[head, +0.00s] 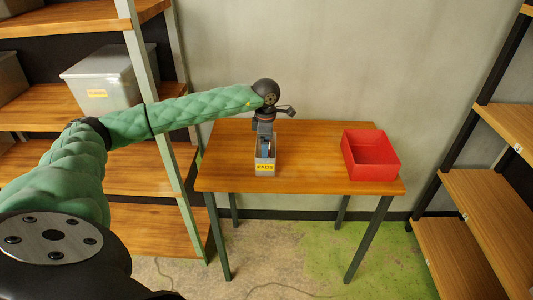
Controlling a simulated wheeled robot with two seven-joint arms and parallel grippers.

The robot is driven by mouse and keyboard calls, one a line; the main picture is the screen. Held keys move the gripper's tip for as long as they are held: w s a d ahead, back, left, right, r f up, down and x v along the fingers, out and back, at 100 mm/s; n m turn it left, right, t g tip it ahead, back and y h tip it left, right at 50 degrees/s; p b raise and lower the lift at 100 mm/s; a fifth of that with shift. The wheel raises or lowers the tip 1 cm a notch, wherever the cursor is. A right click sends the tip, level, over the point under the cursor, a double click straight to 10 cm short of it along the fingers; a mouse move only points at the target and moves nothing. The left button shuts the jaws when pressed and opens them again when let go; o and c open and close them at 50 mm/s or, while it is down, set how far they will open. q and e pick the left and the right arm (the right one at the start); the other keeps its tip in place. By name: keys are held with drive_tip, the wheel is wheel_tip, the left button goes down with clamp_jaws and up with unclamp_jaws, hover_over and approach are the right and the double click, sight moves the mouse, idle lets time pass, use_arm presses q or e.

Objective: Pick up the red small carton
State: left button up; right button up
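I see no clearly separate small red carton. A red open-topped box (370,171) stands on the right part of the wooden table (310,181). A narrow grey bin (259,171) with a yellow label stands left of the table's middle. My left arm comes in from the left, and its gripper (265,146) points down at the grey bin, its fingers at or inside the opening. The fingers are small and dark there, so I cannot tell if they are open or hold anything. Much of the bin's inside is hidden. My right gripper is out of view.
A shelf rack with a green-grey post (160,130) stands at the left, holding a lidded grey bin (105,80). Another wooden shelf (490,200) stands at the right. The tabletop between the grey bin and red box is clear. A wall is behind.

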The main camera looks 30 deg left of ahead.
use_arm(q)
drive_tip(key=shift+w+f, duration=0.1)
drive_tip(key=shift+f, duration=0.3)
drive_tip(key=shift+w+a+f+p, duration=0.1)
drive_tip(key=shift+w+f+p, duration=0.15)
drive_tip(key=shift+f+p, duration=0.6)
wheel_tip(320, 180, down, 2)
drive_tip(key=shift+f, duration=0.5)
drive_tip(key=c, duration=1.1)
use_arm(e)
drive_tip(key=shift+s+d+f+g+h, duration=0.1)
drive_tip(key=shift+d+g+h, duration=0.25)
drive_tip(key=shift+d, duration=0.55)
